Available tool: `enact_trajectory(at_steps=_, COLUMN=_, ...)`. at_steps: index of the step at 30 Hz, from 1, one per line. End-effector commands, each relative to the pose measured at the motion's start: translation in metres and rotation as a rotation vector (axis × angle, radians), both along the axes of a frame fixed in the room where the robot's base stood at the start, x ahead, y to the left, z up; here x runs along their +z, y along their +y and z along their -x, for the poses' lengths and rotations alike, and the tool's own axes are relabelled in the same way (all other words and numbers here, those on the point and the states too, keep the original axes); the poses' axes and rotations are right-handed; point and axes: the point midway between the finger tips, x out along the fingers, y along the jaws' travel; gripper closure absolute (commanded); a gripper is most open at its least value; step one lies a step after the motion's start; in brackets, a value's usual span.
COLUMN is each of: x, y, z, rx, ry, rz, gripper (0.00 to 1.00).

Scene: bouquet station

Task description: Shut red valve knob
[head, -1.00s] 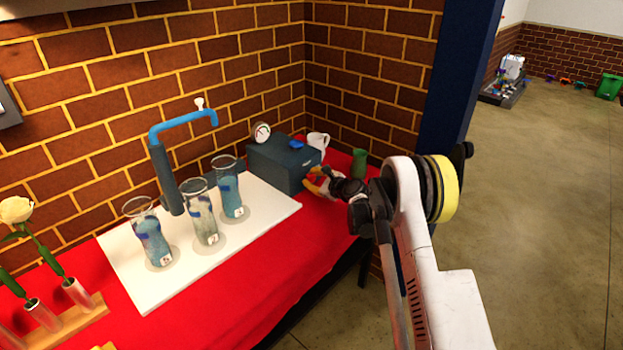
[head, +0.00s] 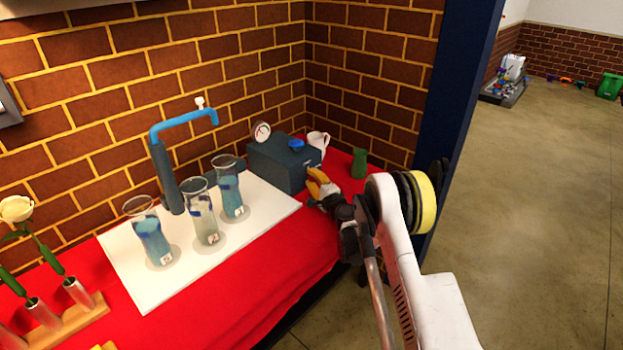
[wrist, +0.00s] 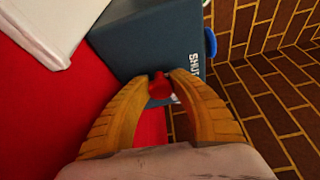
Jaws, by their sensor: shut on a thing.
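The red valve knob (wrist: 159,86) is on the face of the dark blue-grey box (wrist: 130,38), beside white lettering that reads like "SHUT". In the wrist view my gripper (wrist: 161,80) has its yellow fingers closed on the two sides of the red knob. In the head view my gripper (head: 314,178) is at the front of the box (head: 279,168); the knob is hidden there behind the fingers. A blue knob (head: 296,144) is on top of the box and also shows at its edge in the wrist view (wrist: 211,43).
A round gauge (head: 262,131) and a white mug (head: 319,141) stand by the box. A green vase (head: 359,163) is close to the right of my gripper. Several glass cylinders (head: 205,215) stand on a white board (head: 127,257) at left, under a blue pipe (head: 182,122).

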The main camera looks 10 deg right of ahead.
Motion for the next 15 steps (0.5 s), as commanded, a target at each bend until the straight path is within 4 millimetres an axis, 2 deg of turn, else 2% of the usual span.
enact_trajectory(at_steps=15, x=-0.0005, y=0.0002, z=0.0002, rx=0.001, ry=-0.08, rz=0.109, gripper=1.0)
